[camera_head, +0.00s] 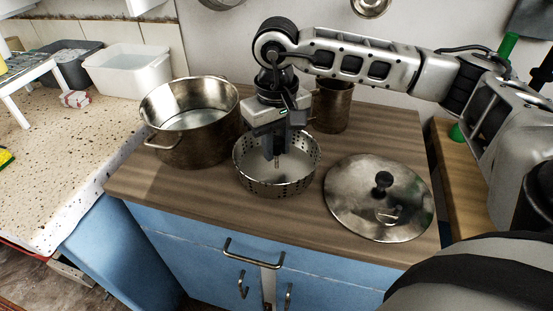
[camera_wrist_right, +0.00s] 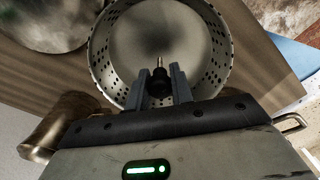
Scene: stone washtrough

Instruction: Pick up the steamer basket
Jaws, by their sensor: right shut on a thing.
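The steamer basket (camera_head: 262,181) is a round metal bowl with rows of holes in its wall. It appears at or just above the wooden counter top, between the pot and the lid; I cannot tell if it touches. My right gripper (camera_head: 276,152) reaches down into it from above, shut on the knob of its central post. In the right wrist view the basket (camera_wrist_right: 118,62) fills the upper middle, and the gripper's fingers (camera_wrist_right: 161,84) are on either side of the dark knob. My left gripper is not in view.
A large metal pot (camera_head: 165,137) stands left of the basket. A round lid (camera_head: 357,205) with a black knob lies to the right. A smaller metal pot (camera_head: 333,106) stands behind. The wooden counter (camera_head: 222,217) has bare room along its front edge.

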